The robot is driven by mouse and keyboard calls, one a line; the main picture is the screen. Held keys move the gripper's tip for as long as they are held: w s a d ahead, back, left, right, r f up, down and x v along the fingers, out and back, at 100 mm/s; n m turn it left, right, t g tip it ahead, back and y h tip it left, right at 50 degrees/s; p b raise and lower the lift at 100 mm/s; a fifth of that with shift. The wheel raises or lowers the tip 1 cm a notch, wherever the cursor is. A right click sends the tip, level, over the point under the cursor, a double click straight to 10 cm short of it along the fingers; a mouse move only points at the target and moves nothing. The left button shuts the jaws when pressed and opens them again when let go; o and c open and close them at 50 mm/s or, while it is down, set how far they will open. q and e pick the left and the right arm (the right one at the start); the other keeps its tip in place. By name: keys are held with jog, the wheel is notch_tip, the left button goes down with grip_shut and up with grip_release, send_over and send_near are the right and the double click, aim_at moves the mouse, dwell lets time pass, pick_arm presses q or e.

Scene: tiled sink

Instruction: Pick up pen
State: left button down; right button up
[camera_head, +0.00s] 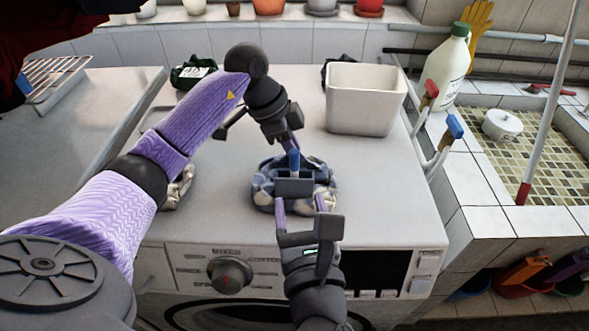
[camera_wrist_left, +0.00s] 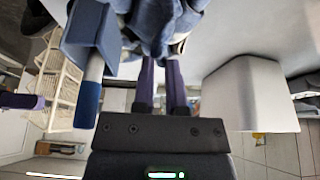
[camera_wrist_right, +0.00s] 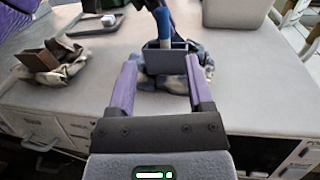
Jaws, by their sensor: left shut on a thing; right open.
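The pen (camera_head: 294,163), with a blue end and pale shaft, stands in a small grey-blue holder (camera_head: 294,187). The holder sits in a bundled blue cloth (camera_head: 263,190) on the washing machine top. In the left wrist view the pen (camera_wrist_left: 88,100) and holder (camera_wrist_left: 88,30) are left of my fingers. My left gripper (camera_wrist_left: 163,62) is shut on the cloth's far side; its fingertips are partly hidden. My right gripper (camera_head: 301,203) is open and empty at the near side of the cloth. In the right wrist view the pen (camera_wrist_right: 164,35) and holder appear between and beyond its fingers.
A white square bin (camera_head: 366,105) stands right of the cloth. A second bundled cloth (camera_wrist_right: 60,68) with a brown holder lies to the left, partly behind my left arm. Red and blue handled tools (camera_head: 440,140) stand at the right edge. The machine's front right top is clear.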

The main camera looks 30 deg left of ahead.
aim_at(295, 164)
jog(key=x, duration=0.8)
jog(key=shift+w+d+r, duration=0.1)
jog(key=shift+w+d, duration=0.05)
jog(key=shift+d, duration=0.05)
grip_shut()
